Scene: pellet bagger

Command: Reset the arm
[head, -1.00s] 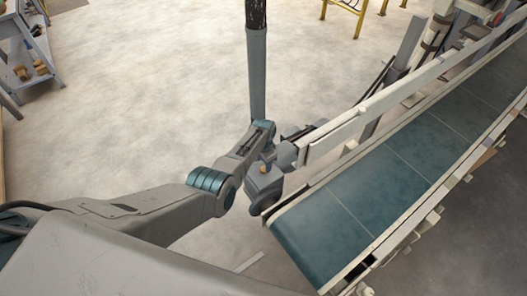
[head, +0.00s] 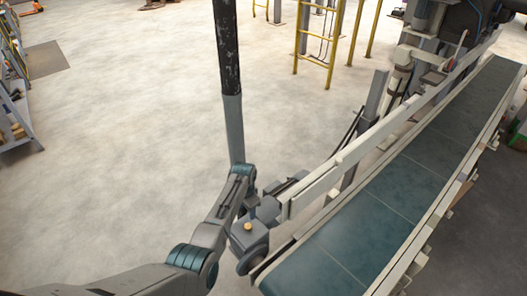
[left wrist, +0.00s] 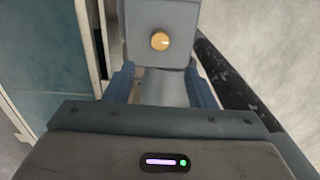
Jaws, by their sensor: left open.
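My left arm comes in from the lower left in the head view. Its gripper (head: 254,203) is at the near end of the conveyor, beside a grey box with a round orange knob (head: 248,227). In the left wrist view my two blue fingers (left wrist: 161,88) stand apart, with a grey part of the box (left wrist: 180,18) between and beyond them. I cannot tell whether they touch it. A long bar (head: 231,110), grey below and scuffed black above, rises behind my wrist; its foot is hidden. My right gripper is out of view.
The blue-green conveyor belt (head: 385,208) with pale side rails (head: 345,160) runs from the near middle to the far right. A yellow ladder frame (head: 318,45) stands at the back. A grey rack (head: 14,115) is at the left edge. The floor between is clear.

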